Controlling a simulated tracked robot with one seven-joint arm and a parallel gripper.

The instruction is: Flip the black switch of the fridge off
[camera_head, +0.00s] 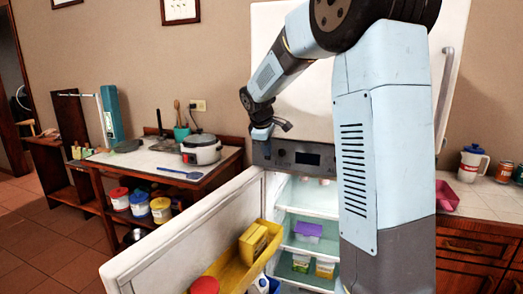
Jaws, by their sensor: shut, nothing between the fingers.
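The fridge (283,215) stands in the middle with its lower door open to the left. A dark control panel (322,171) runs across it between the upper door and the open lower compartment, with a small display (307,158) and a knob-like part (281,153) beside it. I cannot make out for certain which part is the black switch or its position. My arm hides the right part of the panel.
The open lower door (185,232) reaches out to the lower left, with a yellow shelf (225,273) holding food. A counter with a rice cooker (201,149) stands at left. At right, a counter holds a pitcher (472,163) and a pink container (446,197).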

